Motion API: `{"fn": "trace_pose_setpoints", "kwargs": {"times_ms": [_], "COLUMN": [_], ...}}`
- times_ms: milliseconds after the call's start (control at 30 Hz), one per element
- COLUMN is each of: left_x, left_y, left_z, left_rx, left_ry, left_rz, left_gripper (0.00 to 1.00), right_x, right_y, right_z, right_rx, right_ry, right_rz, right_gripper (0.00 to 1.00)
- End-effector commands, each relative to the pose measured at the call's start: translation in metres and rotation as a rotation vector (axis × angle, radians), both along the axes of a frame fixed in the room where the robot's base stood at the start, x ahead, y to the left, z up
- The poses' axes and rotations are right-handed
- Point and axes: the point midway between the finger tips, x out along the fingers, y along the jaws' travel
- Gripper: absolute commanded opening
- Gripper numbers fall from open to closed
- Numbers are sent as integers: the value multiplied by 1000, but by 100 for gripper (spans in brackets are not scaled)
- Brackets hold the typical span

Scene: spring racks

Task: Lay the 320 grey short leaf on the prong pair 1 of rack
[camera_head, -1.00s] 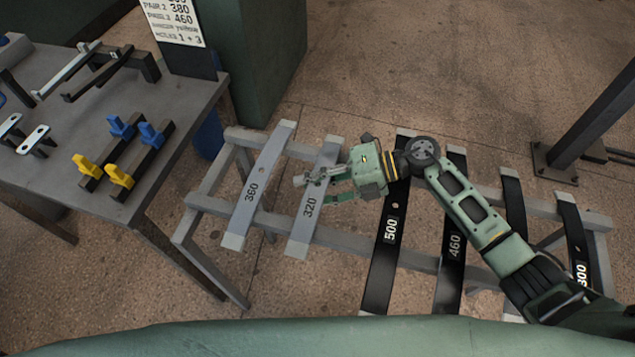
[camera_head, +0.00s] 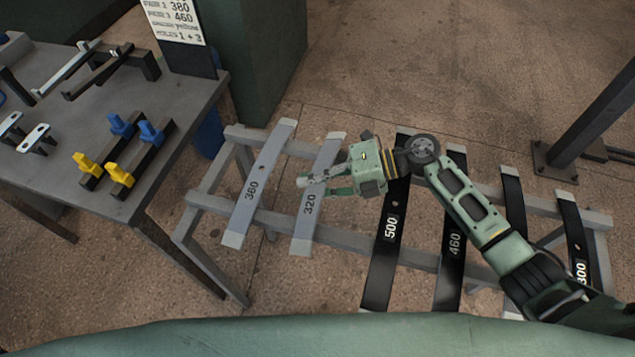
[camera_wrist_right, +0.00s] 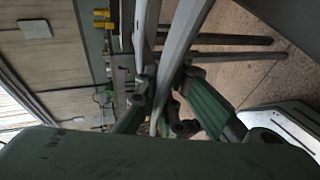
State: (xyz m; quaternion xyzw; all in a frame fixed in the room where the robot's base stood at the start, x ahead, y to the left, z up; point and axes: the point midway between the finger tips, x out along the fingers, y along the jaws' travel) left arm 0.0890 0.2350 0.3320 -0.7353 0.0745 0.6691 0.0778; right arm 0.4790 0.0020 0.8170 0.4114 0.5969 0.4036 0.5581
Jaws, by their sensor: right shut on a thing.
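The grey leaf marked 320 (camera_head: 308,222) lies across the two rails of the stand, its far end tilted slightly right. My right gripper (camera_head: 312,181) is shut on its middle, just above the number. In the right wrist view the fingers (camera_wrist_right: 165,105) close around a grey strip (camera_wrist_right: 181,40). A rack with prongs (camera_head: 112,72) stands at the back of the grey table at left. Its prong pair numbers cannot be read. My left gripper is not in view.
A grey leaf marked 360 (camera_head: 250,190) lies just left of the 320 leaf. Black leaves marked 500 (camera_head: 383,262) and 460 (camera_head: 450,275) lie to the right. Blue and yellow blocks (camera_head: 121,172) sit on the table (camera_head: 60,185). A sign (camera_head: 174,20) stands behind.

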Motion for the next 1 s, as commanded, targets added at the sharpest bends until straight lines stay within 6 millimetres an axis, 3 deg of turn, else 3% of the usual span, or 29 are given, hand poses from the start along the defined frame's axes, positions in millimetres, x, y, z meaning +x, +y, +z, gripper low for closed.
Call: {"fn": "trace_pose_setpoints", "kwargs": {"times_ms": [167,533,867,1000], "left_x": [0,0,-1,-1], "left_y": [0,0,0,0], "left_z": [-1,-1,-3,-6], "left_rx": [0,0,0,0], "left_ry": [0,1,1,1], "left_rz": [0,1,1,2], "left_gripper": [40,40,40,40], "right_x": [-1,0,1,-2], "right_y": [-3,-4,-2,-21], "right_z": [-7,-1,36,48], "right_rx": [-16,-13,-7,-8], "right_ry": [0,-4,-7,-5], "right_rz": [1,1,1,-2], "right_gripper": [0,0,0,0]}}
